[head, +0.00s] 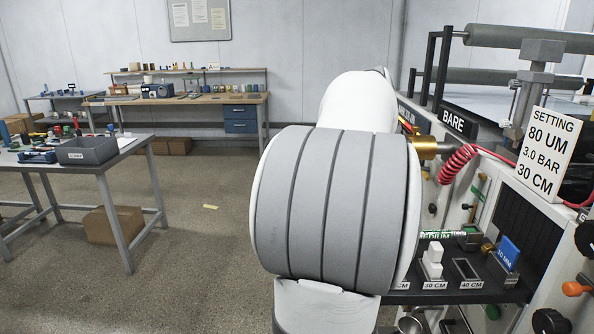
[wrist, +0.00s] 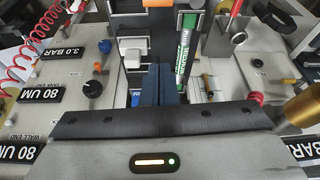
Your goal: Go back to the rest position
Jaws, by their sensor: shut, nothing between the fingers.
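My gripper (wrist: 168,84) shows in the wrist view as two dark blue fingers pressed together, with nothing between them. It is over the coating machine's front panel (wrist: 113,88), close to a white block (wrist: 132,54) and a green bar marked MEDIUM (wrist: 184,58). I cannot tell its height above them. In the head view my own arm fills the middle and hides the gripper and part of the machine.
At right stand a slotted rack (head: 462,295) with white blocks (head: 432,262), a blue 10 MM block (head: 509,250), a coiled red hose (head: 458,163) and a setting sign (head: 541,152). At left are a table (head: 133,147) with a grey bin (head: 87,151) and open floor (head: 200,240).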

